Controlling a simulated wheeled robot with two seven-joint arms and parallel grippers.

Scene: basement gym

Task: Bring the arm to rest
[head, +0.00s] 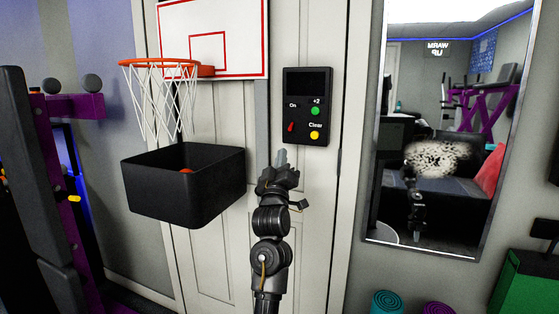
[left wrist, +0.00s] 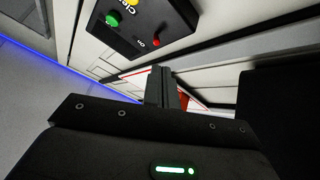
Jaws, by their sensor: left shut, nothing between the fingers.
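My left gripper (head: 282,158) is raised in front of the white door, pointing up, just below a black control box (head: 307,107). Its fingers are shut with nothing between them. In the left wrist view the shut fingers (left wrist: 166,88) show at the middle, apart from the box (left wrist: 135,28). The box has a dark screen, a red switch (head: 291,127) marked On, a green button (head: 315,111) marked +2 and a yellow button (head: 314,135) marked Clear. My right gripper is not in view.
A basketball hoop (head: 160,63) and backboard hang left of the box. Below is a black bin (head: 165,205) with an orange ball (head: 186,171) partly showing. A mirror (head: 373,215) hangs at right. Purple gym equipment (head: 85,106) stands at left. Rolled mats (head: 386,303) are at lower right.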

